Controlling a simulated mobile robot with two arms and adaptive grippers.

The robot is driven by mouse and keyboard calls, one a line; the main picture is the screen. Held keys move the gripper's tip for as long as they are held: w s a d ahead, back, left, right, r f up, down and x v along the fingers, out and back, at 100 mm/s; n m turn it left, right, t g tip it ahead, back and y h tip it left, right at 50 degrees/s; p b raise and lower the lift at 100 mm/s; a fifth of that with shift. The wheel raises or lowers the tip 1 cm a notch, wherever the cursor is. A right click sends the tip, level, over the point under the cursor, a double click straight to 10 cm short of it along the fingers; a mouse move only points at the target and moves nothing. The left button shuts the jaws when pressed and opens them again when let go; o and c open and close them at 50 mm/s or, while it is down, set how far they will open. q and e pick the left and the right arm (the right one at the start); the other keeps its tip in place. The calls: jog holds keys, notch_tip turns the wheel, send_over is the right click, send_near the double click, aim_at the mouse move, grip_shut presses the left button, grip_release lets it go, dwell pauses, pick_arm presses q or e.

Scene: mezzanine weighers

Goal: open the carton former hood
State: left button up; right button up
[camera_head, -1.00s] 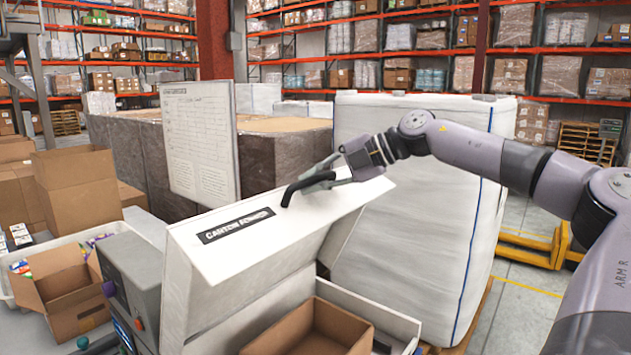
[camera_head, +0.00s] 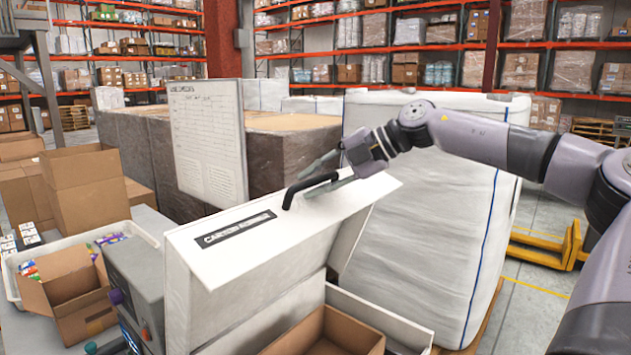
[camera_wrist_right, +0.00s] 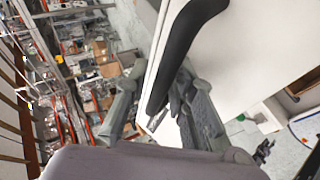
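The white carton former hood (camera_head: 265,240), with a dark label strip, stands tilted up over the machine. An open brown carton (camera_head: 335,335) shows below it. A black bar handle (camera_head: 292,192) is fixed near the hood's top edge. My right gripper (camera_head: 314,178) is at the handle's right end with its fingers spread apart. In the right wrist view, the handle (camera_wrist_right: 182,45) runs between the open fingers (camera_wrist_right: 158,88); I cannot tell whether either finger touches it. My left gripper is not in view.
A grey control box (camera_head: 140,275) stands left of the hood. A tray (camera_head: 140,232) with an open carton is farther left. A white-wrapped pallet load (camera_head: 430,220) stands close behind and right. A paper-faced board (camera_head: 208,140) stands behind the hood.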

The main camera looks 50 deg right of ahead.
jog(key=shift+o, duration=0.6)
jog(key=shift+s, duration=0.1)
jog(key=v, duration=1.2)
